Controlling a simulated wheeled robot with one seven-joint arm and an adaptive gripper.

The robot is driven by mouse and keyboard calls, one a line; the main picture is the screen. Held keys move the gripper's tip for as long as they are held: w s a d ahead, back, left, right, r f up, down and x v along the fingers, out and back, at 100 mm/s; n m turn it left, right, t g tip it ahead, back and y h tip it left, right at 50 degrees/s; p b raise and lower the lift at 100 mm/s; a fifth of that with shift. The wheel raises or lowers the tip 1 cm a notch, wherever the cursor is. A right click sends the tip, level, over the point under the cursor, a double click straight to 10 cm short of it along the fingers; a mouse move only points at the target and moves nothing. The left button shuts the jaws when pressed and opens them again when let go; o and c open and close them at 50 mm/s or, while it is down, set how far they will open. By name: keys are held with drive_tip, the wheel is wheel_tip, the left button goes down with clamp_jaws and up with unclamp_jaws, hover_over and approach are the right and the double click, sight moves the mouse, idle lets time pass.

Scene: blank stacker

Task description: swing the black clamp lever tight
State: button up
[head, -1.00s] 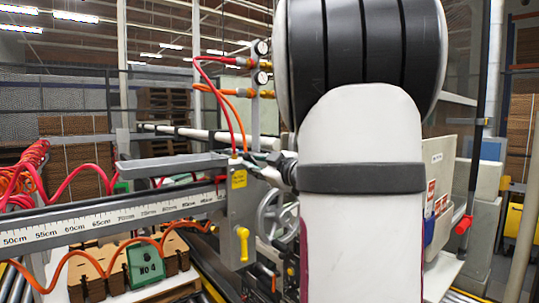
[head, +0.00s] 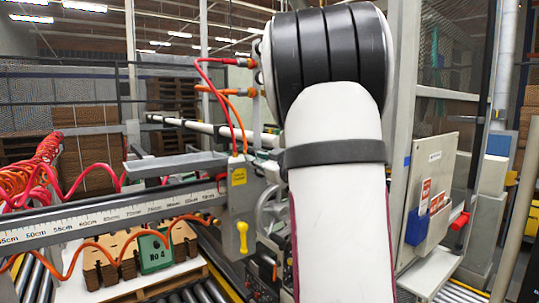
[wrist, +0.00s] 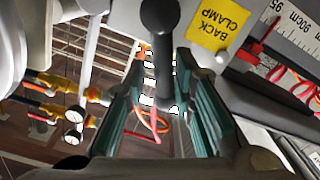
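The black clamp lever (wrist: 164,60) shows in the wrist view as a dark shaft with a rounded top end, mounted on a pale housing. A yellow label (wrist: 215,27) reading "BACK CLAMP", upside down in this view, is beside it. My gripper (wrist: 162,78) is open, its teal-padded fingers on either side of the lever. Gaps show between lever and pads; I see no clear contact. In the head view my arm covers the gripper, and I cannot make out the black lever there.
A graduated rail (head: 110,217) runs left from the clamp housing (head: 240,205), which carries a yellow handle (head: 242,238). Red and orange hoses (head: 222,100) and gauges (wrist: 74,127) are close by. A grey cabinet (head: 428,195) stands right of my arm.

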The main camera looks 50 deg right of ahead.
drive_tip(key=shift+s+d+r+m+p, duration=0.15)
drive_tip(key=shift+d+m+p, duration=0.2)
drive_tip(key=shift+m+p, duration=0.45)
drive_tip(key=shift+s+d+r+m+p, duration=0.15)
drive_tip(key=shift+d+m+p, duration=0.15)
drive_tip(key=shift+m+p, duration=0.5)
drive_tip(key=s+a+m+p, duration=0.1)
drive_tip(key=s, duration=0.7)
drive_tip(key=shift+s+a+f+m, duration=0.15)
drive_tip(key=shift+s+m, duration=0.2)
drive_tip(key=shift+m, duration=0.05)
idle(0.5)
